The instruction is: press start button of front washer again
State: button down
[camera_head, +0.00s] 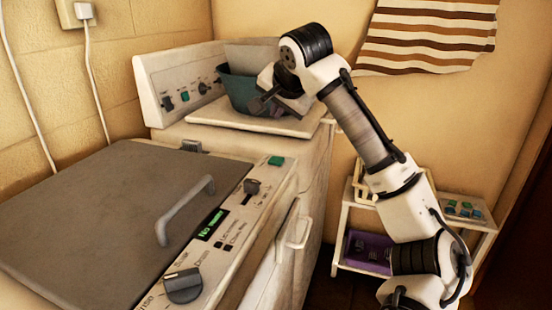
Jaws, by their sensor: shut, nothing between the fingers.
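The front washer (95,205) fills the lower left, with a closed grey lid and a light control panel along its right side. A green button (276,161) sits at the far end of that panel; its label is too small to read. A lit green display (211,224) is at mid-panel, between a small dark knob (252,187) and a large grey knob (183,286). My gripper (256,104) is shut and empty. It is above the rear machine, in front of a teal basin (240,86), higher and farther back than the green button. Whether it touches the basin is unclear.
The rear machine (178,140) has its own back panel with knobs and another green button (186,97). A white shelf (345,222) with a purple tray (352,240) stands to the right. A lid handle (185,210) sticks up from the front washer. Space above the front panel is clear.

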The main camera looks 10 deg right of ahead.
jog(key=shift+f, duration=0.15)
jog(key=b, duration=0.7)
send_over(277, 162)
notch_tip(277, 162, down, 8)
jog(key=shift+w+r, duration=0.1)
jog(key=shift+r, duration=0.05)
jog(key=shift+f, duration=0.4)
dwell(1.1)
jog(key=shift+f, duration=0.45)
jog(key=shift+f+b, duration=0.45)
jog(key=shift+f, duration=0.05)
dwell(0.5)
jog(key=shift+r, duration=0.2)
dwell(0.5)
jog(key=shift+d+r+p, duration=0.1)
jog(key=shift+r+p, duration=0.65)
jog(key=shift+p, duration=0.1)
